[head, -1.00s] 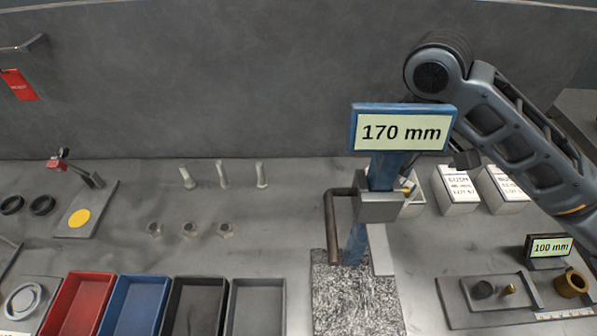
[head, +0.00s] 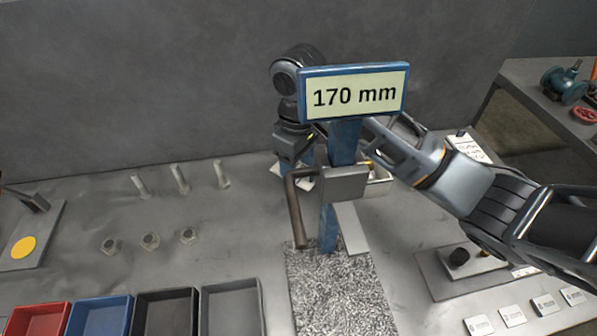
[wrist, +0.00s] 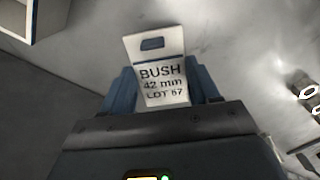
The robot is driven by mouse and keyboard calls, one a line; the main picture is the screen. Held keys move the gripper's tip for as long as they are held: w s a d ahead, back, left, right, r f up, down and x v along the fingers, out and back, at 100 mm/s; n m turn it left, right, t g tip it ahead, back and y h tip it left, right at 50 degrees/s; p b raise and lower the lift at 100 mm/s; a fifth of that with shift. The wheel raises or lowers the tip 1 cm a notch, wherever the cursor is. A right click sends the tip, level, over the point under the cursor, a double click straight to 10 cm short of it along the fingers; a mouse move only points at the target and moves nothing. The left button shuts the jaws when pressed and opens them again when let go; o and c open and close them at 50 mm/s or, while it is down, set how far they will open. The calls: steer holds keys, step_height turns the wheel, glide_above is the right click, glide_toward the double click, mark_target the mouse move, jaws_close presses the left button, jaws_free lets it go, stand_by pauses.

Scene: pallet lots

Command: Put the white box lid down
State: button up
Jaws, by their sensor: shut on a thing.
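In the wrist view, my gripper (wrist: 163,100) is shut on the white box lid (wrist: 158,72), a white piece printed "BUSH 42 mm LOT 67". The lid sits between the two blue fingers. In the head view, my gripper (head: 300,168) is behind the post of the 170 mm gauge, over the back of the bench, and partly hidden. A bit of white shows beside it, too small to read. A white open box (head: 378,174) stands right of the gauge post, mostly hidden by the post and my arm.
The blue 170 mm gauge (head: 345,140) stands tall in front of my arm. Upright bolts (head: 180,178) and nuts (head: 150,241) lie to the left. Coloured trays (head: 100,314) line the front. A labelled white box (head: 467,147) is at right.

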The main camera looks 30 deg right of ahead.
steer(key=shift+f, duration=1.15)
steer(key=shift+f, duration=0.15)
steer(key=o, duration=1.1)
step_height(320, 180, up, 12)
steer(key=p, duration=0.2)
steer(key=shift+r+p, duration=0.2)
steer(key=shift+p, duration=0.1)
